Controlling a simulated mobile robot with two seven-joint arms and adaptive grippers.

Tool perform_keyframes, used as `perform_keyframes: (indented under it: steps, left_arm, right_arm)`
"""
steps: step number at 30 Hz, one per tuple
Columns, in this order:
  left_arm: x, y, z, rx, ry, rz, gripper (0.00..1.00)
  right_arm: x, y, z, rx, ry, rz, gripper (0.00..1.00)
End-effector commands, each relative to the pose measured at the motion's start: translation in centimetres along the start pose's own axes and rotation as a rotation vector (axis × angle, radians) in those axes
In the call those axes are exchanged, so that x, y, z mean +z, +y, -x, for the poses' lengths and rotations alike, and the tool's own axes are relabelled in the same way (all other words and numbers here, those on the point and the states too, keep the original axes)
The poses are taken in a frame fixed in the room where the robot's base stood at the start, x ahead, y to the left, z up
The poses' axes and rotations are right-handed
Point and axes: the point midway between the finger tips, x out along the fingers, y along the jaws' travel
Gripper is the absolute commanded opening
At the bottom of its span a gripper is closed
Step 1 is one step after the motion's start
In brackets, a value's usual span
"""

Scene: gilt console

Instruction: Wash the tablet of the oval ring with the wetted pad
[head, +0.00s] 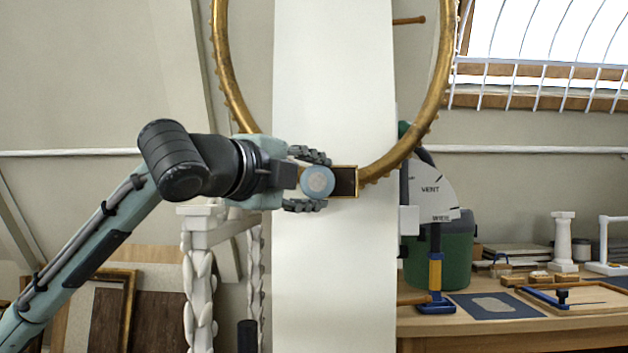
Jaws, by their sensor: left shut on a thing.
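The oval ring (433,112) is a large gilt hoop with a beaded outer edge, upright in front of a white panel; its top is cut off by the picture. Its tablet (345,181) is a small dark plate with a gold border at the bottom of the ring. My left gripper (318,181) is at the tablet, shut on a round pale blue pad (318,181). The pad overlaps the tablet's left part and hides it. I cannot tell whether the pad touches the tablet. My right gripper is not in view.
The white panel (335,280) stands behind the ring. At right, a wooden bench (480,328) holds a green bin (455,250), a blue clamp, a blue mat and a small white column. White carved posts (197,280) and leaning frames (115,310) stand at lower left.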

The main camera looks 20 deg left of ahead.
Motion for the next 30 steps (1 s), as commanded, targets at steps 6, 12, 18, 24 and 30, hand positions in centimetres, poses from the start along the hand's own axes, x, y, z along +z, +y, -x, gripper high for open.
perform_keyframes:
  steps: [6, 12, 18, 24, 30]
  left_arm:
    - [0.2, 0.0, -0.4, 0.001, 0.0, -0.001, 0.21]
    - [0.5, 0.1, -0.7, 0.002, -0.001, -0.001, 0.21]
    - [0.1, -0.1, -0.9, 0.002, 0.001, 0.0, 0.21]
    - [-1.4, -0.4, -1.6, 0.001, 0.003, -0.001, 0.21]
    - [-2.3, -0.3, -2.0, 0.001, 0.0, 0.0, 0.21]
  right_arm:
    - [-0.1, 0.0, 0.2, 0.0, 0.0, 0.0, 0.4]
    - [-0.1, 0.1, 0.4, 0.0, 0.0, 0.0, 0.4]
    - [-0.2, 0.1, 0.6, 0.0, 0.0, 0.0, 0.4]
    - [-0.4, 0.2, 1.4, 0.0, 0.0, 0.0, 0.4]
    - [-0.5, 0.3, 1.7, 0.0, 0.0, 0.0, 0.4]
